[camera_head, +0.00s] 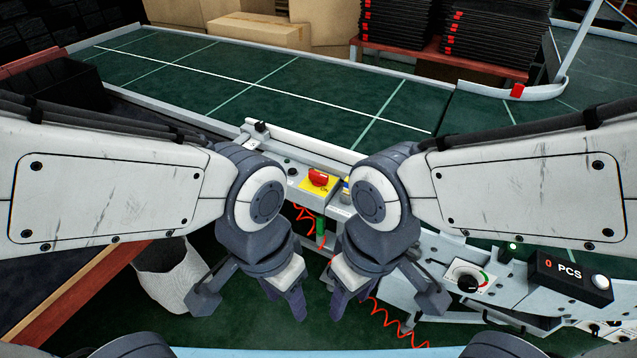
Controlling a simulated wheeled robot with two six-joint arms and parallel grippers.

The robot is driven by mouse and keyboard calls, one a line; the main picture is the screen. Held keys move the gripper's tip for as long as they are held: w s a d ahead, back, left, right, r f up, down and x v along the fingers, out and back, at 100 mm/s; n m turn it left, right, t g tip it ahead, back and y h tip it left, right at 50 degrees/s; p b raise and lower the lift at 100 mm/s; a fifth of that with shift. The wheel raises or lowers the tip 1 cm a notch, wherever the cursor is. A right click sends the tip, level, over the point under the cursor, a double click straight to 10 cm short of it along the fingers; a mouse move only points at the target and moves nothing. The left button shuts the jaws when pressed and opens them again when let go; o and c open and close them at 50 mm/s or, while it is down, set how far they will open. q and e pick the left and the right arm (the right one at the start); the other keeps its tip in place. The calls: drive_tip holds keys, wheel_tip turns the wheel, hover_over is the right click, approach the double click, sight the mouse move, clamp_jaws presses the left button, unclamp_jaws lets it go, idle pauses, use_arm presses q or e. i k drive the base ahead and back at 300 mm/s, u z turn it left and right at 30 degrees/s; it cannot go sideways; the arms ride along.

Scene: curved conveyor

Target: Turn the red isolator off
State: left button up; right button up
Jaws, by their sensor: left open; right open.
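The red isolator (319,178) is a red rotary handle on a yellow plate, on the conveyor's near side panel. It shows in the gap between my two arms, beyond both grippers. My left gripper (254,308) points down in front of the conveyor, left of and nearer than the isolator. It is open and empty. My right gripper (388,306) points down, right of and nearer than the isolator. It is open and empty. Neither gripper touches the isolator. The exact angle of the handle is too small to tell.
The green conveyor belt (250,72) runs behind the panel. A black dial (467,282) and a counter reading 0 PCS (570,275) sit at right. A red coiled cable (385,315) hangs below. A white bin (172,275) stands at left. Cardboard boxes (258,31) and stacked black trays (490,38) are behind.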

sight(318, 179)
drive_tip(key=u, duration=0.2)
drive_tip(key=k, duration=0.25)
drive_tip(key=z, duration=0.6)
drive_tip(key=i, duration=1.2)
drive_tip(key=u, duration=0.65)
